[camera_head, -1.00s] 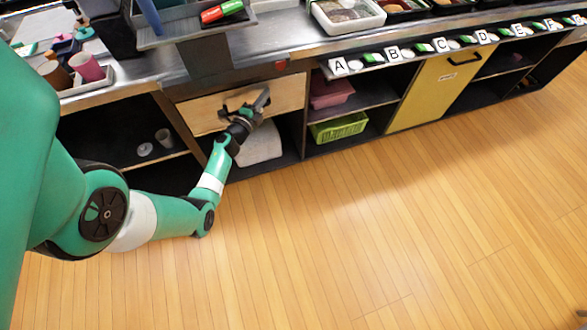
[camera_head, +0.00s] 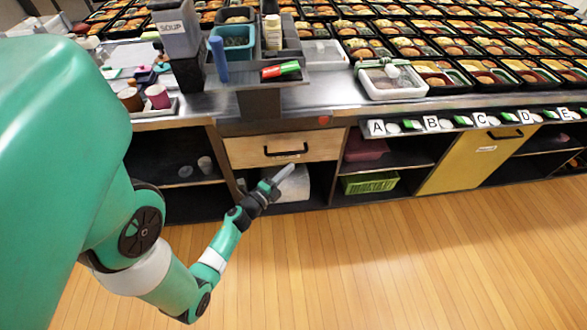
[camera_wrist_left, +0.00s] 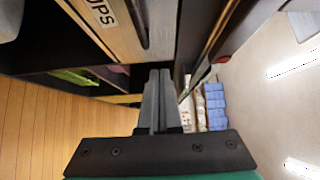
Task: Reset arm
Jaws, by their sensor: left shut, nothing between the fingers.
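My left arm comes in from the left in the head view. Its gripper (camera_head: 283,174) is shut and empty, in front of and just below the wooden drawer (camera_head: 240,151) with a black handle (camera_head: 286,151). The gripper is apart from the handle, and the drawer looks closed. In the left wrist view the two grey fingers (camera_wrist_left: 159,82) are together with nothing between them, and the drawer front (camera_wrist_left: 110,25) with part of a label shows at the upper left. My right gripper does not show in either view.
Above the drawer is a steel counter (camera_head: 340,103) with a white container (camera_head: 390,85) and many bento trays (camera_head: 497,77). Open shelves hold a green basket (camera_head: 370,183); a yellow cabinet door (camera_head: 470,160) stands to the right. The wooden floor (camera_head: 430,260) is clear.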

